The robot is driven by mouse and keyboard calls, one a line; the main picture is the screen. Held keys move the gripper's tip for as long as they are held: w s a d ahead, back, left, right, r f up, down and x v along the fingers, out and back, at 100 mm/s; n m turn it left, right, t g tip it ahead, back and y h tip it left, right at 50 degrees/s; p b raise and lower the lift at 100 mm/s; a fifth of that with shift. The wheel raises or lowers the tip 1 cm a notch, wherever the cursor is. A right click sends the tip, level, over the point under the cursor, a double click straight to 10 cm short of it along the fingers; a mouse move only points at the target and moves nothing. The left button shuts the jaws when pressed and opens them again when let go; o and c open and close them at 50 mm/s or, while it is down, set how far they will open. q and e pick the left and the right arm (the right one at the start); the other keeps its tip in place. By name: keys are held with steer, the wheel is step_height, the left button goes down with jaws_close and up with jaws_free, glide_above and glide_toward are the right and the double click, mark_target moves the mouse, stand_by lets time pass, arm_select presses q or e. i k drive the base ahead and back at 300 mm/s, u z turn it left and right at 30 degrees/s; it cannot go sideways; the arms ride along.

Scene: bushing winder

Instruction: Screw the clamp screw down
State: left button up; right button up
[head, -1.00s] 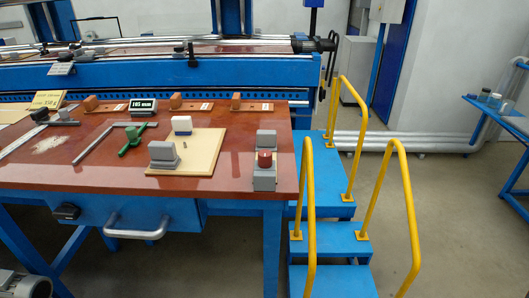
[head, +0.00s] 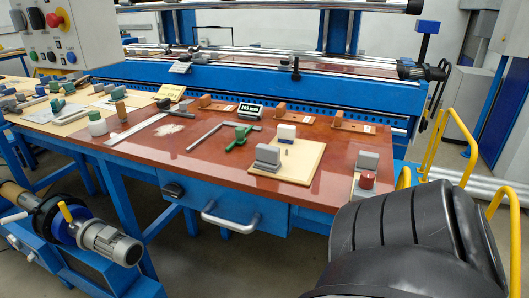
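No part is plainly marked as the clamp screw. A beige board (head: 304,169) lies on the red-brown bench top. It carries a grey block (head: 268,157), a white block with a blue base (head: 285,132) and a tiny upright grey pin (head: 286,151) between them. A green T-shaped tool (head: 240,136) lies left of the board, beside a grey L-shaped bar (head: 204,137). A red cylinder (head: 367,180) sits on a grey fixture at the bench's right end, partly hidden by my dark arm link. Neither gripper is in view.
A digital display reading 185 mm (head: 251,111) stands behind, among orange-brown blocks (head: 205,101). A drawer handle (head: 230,223) juts from the bench front. Yellow handrails (head: 454,145) stand at right. A control box (head: 57,33) hangs at upper left. A motor (head: 111,243) stands at lower left.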

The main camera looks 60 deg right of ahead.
mark_target(366, 180)
steer(key=u, duration=0.6)
steer(key=k, duration=0.75)
steer(key=z, duration=1.65)
